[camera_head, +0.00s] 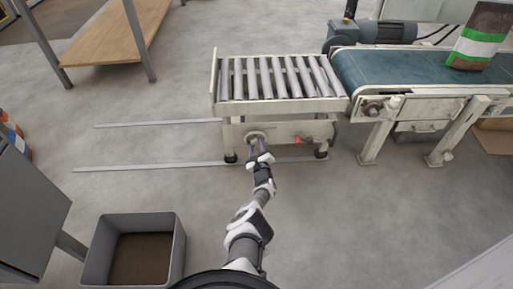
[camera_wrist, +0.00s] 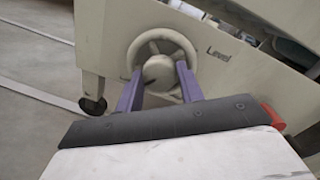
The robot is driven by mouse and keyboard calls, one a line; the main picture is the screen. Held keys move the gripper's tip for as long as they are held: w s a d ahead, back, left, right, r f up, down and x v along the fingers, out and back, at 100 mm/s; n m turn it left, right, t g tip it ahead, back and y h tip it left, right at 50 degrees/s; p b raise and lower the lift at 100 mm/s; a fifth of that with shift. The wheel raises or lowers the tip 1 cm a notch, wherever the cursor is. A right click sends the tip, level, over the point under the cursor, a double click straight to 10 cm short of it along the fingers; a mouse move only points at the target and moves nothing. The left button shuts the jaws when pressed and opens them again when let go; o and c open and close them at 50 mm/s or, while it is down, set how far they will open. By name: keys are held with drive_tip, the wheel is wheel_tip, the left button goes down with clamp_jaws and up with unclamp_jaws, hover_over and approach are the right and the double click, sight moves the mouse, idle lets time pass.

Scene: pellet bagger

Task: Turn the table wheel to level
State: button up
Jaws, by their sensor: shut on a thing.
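The roller table (camera_head: 285,106) stands at the end of the conveyor, with a row of metal rollers on top. Its round, pale table wheel (camera_head: 252,135) is on the front of the frame below the rollers. The fingers hide part of the lower rim.
A blue-green conveyor belt (camera_head: 395,70) adjoins the table on the right, carrying a green, white and brown bag (camera_head: 480,45). Floor rails (camera_head: 150,166) run left from the table. A grey bin (camera_head: 178,250) stands front left. A wooden-topped bench (camera_head: 115,35) is behind left. Open floor surrounds my arm.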

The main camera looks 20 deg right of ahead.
drive_tip(key=m+b, duration=0.1)
drive_tip(key=m, duration=0.4)
drive_tip(key=shift+f+m, duration=0.15)
drive_tip(key=shift+m, duration=0.25)
drive_tip(key=m+h, duration=0.1)
drive_tip(key=m, duration=0.3)
drive_tip(key=shift+m+t, duration=0.4)
drive_tip(key=m, duration=0.5)
drive_tip(key=shift+h, duration=0.4)
drive_tip(key=m+h, duration=0.1)
drive_tip(key=m, duration=0.4)
drive_tip(key=shift+a+g, duration=0.1)
drive_tip(key=shift+g, duration=0.2)
drive_tip(key=m, duration=0.5)
drive_tip(key=m+g+h+p, duration=0.1)
drive_tip(key=m, duration=0.4)
drive_tip(key=m+p, duration=0.1)
drive_tip(key=m, duration=0.3)
drive_tip(key=shift+a+m, duration=0.15)
drive_tip(key=shift+m, duration=0.15)
drive_tip(key=m+p, duration=0.1)
drive_tip(key=m, duration=0.3)
drive_tip(key=shift+w+m+g, duration=0.1)
drive_tip(key=shift+m+g, duration=0.2)
drive_tip(key=shift+g, duration=0.1)
